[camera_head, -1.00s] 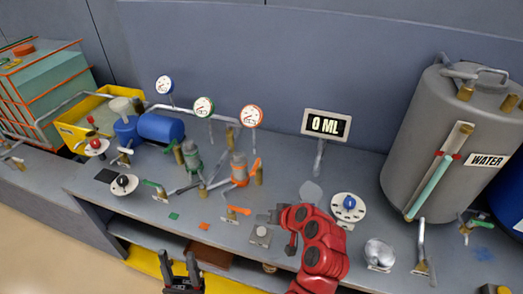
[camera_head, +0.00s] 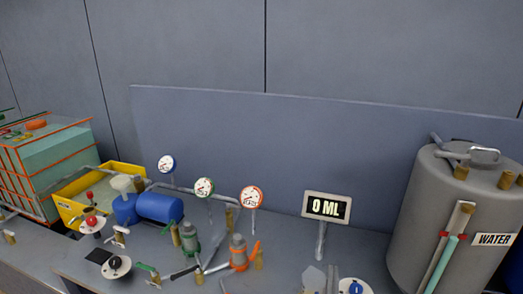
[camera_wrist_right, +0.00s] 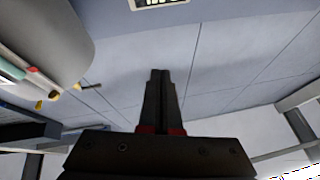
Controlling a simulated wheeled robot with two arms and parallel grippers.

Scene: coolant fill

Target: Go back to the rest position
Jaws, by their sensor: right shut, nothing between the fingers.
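My right gripper (camera_wrist_right: 160,75) shows in the right wrist view with its two dark fingers together and nothing between them. Behind the fingers are plain grey-blue panels. Most of the right arm is below the frame. My left gripper is not in either view now.
The grey water tank (camera_head: 440,215) stands at the right. Three gauges, including the orange one (camera_head: 251,197), rise above green and orange valves. Blue cylinders, a yellow bin (camera_head: 120,171) and an orange-framed teal tank (camera_head: 55,157) stand at the left. A blue knob dial (camera_head: 354,288) is at the bottom edge.

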